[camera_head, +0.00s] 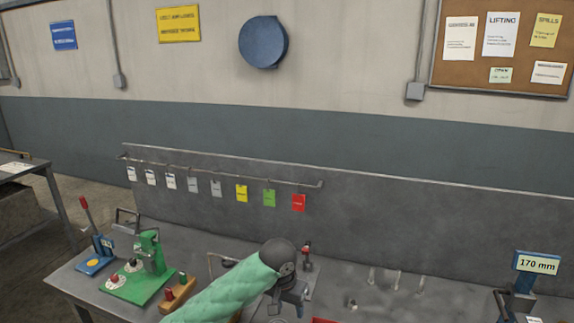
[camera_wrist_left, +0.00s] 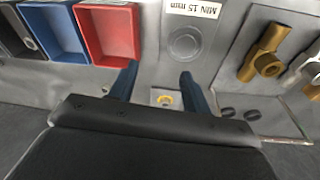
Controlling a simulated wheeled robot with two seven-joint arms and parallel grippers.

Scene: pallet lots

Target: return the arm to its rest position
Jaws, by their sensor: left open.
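My left arm, in a green quilted sleeve (camera_head: 235,291), reaches over the grey bench from the bottom of the head view. Its gripper (camera_head: 288,308) points down at the bench, partly hidden by the wrist. In the left wrist view, the two blue fingers of this gripper (camera_wrist_left: 160,85) are apart, with nothing held between them. A small yellow piece (camera_wrist_left: 163,100) on the grey surface shows between the fingers; I cannot tell what it is. My right gripper is in neither view.
A green press stand (camera_head: 148,267) and a red-handled tool (camera_head: 90,240) stand on the left. A red bin (camera_wrist_left: 107,35), a blue bin (camera_wrist_left: 53,33) and brass fittings (camera_wrist_left: 266,52) lie near the gripper. A panel (camera_head: 400,215) backs the bench.

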